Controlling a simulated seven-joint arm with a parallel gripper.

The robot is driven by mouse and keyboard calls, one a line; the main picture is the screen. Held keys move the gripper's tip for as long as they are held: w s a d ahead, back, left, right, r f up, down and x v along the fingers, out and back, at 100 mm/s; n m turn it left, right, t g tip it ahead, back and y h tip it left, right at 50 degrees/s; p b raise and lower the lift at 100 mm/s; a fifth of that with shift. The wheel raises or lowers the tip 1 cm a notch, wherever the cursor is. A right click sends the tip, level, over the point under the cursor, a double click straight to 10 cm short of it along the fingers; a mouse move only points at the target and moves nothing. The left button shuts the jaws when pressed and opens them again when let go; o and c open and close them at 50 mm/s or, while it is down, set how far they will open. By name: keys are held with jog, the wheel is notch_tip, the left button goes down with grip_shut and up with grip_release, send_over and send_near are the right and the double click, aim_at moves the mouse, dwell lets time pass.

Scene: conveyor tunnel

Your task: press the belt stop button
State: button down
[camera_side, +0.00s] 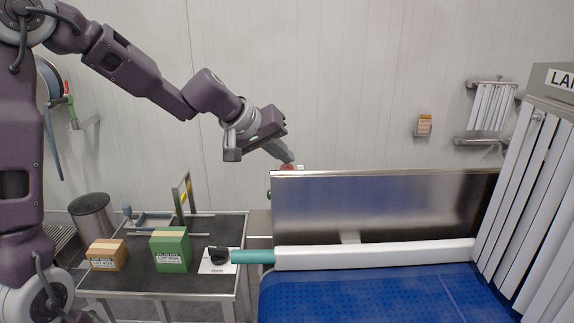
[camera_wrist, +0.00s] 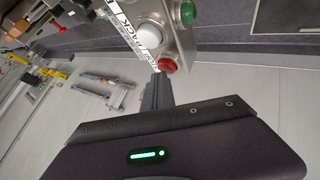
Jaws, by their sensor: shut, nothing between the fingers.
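A red button (camera_wrist: 167,65) sits on a metal control box (camera_wrist: 171,40), beside a large white dome button (camera_wrist: 150,36) and a green button (camera_wrist: 188,13). In the side view the red button (camera_side: 287,167) shows just at the tips of my gripper (camera_side: 290,158), behind the left end of the steel guard. My gripper is shut and empty, its fingers pointing down and to the right. In the wrist view my gripper's fingertips (camera_wrist: 158,78) are right beside the red button; I cannot tell whether they touch it.
A steel guard panel (camera_side: 385,205) stands behind the blue belt (camera_side: 370,295). A table (camera_side: 205,285) at left holds a green box (camera_side: 170,250) and a brown box (camera_side: 106,255). Strip curtains hang at right.

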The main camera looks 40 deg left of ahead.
aim_at(285, 167)
jog(key=shift+r, duration=0.7)
jog(key=shift+d+r, duration=0.1)
jog(key=shift+r, duration=2.4)
jog(key=s+d+m+g+h, duration=0.1)
jog(key=s+d+m, duration=0.15)
jog(key=s, duration=0.65)
jog(key=s+d+m+g, duration=0.15)
jog(key=s+d, duration=0.25)
jog(key=s, duration=0.5)
jog(key=s+f+m, duration=0.2)
jog(key=s+f, duration=0.1)
jog(key=s, duration=0.5)
jog(key=s+a+f+m+y, duration=0.1)
jog(key=s+f+m, duration=0.1)
jog(key=s, duration=0.6)
jog(key=shift+f+g, duration=0.45)
jog(key=shift+f, duration=0.05)
